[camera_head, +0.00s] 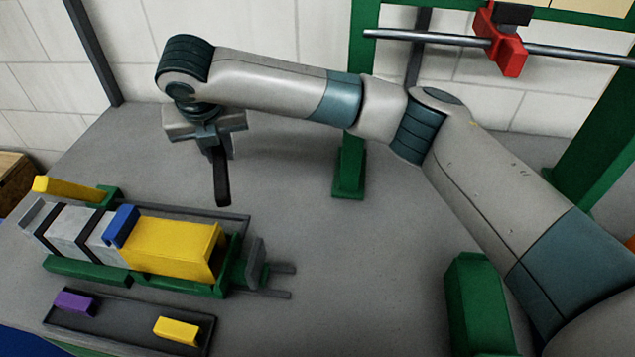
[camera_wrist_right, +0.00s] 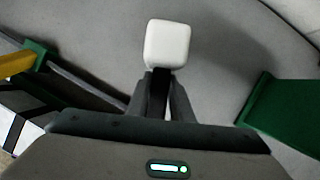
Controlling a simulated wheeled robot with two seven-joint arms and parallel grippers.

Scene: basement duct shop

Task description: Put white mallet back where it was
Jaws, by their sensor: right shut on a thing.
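The white mallet shows in the right wrist view as a rounded white head (camera_wrist_right: 167,43) just beyond my fingertips. Its short black handle part (camera_wrist_right: 160,88) lies between the two fingers. My right gripper (camera_wrist_right: 161,98) is shut on it. In the head view my right gripper (camera_head: 217,160) hangs over the back left of the grey table, behind the green fixture. A dark bar points down there; I cannot tell handle from finger. The mallet's white head is not clearly visible in that view. My left gripper is not in view.
A green fixture (camera_head: 85,270) holds grey and yellow blocks (camera_head: 172,246) and a blue piece. A dark tray (camera_head: 125,320) in front holds purple and yellow pieces. A green frame carries a metal bar (camera_head: 425,37) with a red clamp (camera_head: 500,42). The middle of the table (camera_head: 330,265) is clear.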

